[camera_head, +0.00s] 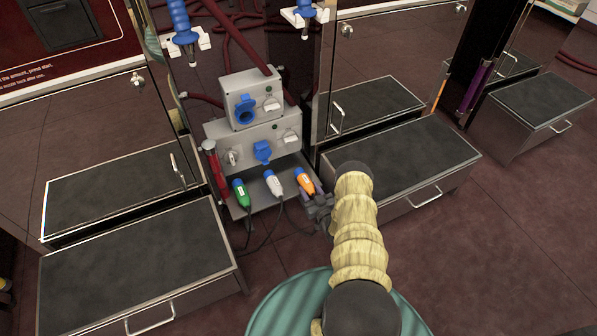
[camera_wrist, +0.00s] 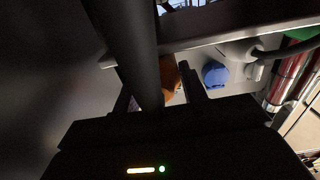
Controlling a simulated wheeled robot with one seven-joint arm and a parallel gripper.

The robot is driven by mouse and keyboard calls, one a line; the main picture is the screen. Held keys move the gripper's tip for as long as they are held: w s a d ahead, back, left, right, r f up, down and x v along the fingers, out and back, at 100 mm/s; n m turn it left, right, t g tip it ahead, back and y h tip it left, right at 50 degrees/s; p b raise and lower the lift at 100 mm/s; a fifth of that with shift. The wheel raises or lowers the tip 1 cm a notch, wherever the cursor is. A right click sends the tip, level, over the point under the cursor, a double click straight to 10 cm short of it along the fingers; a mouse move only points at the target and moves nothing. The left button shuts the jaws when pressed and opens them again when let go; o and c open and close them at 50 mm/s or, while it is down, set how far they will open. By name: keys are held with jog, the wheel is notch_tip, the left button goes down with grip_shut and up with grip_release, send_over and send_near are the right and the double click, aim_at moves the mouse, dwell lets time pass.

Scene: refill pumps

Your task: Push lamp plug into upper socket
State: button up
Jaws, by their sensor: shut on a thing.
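A grey socket unit (camera_head: 212,132) stands between the cabinets. Its upper box carries a blue round socket (camera_head: 245,112) with its cover raised. A blue socket cover (camera_head: 262,151) is on the lower box. Green (camera_head: 241,193), white (camera_head: 273,183) and orange (camera_head: 305,181) plugs sit in a row at the unit's lower shelf. I cannot tell which is the lamp plug by a label. My gripper (camera_head: 316,204) is at the orange plug, shut on it. The wrist view shows the orange plug (camera_wrist: 171,80) between the fingers, partly hidden by a dark cylinder. A blue cover (camera_wrist: 215,75) shows beyond.
Grey switches (camera_head: 274,104) sit beside the sockets. A red cylinder (camera_head: 213,170) stands left of the plugs. Dark cables hang below the shelf. Low drawer units (camera_head: 139,262) (camera_head: 400,158) flank the sockets closely. Dark red hoses run behind.

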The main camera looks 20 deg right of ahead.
aim_at(311, 189)
jog(key=shift+s, duration=0.35)
jog(key=shift+r, duration=0.1)
jog(key=shift+r+p, duration=1.5)
dwell(0.6)
jog(key=a+r+p, duration=0.3)
jog(key=a+r, duration=0.6)
jog(key=r, duration=0.3)
jog(key=a+r+p, duration=0.3)
jog(key=a+r, duration=0.6)
jog(key=r, duration=0.2)
jog(key=shift+r+h+p, duration=0.3)
jog(key=shift+r, duration=0.05)
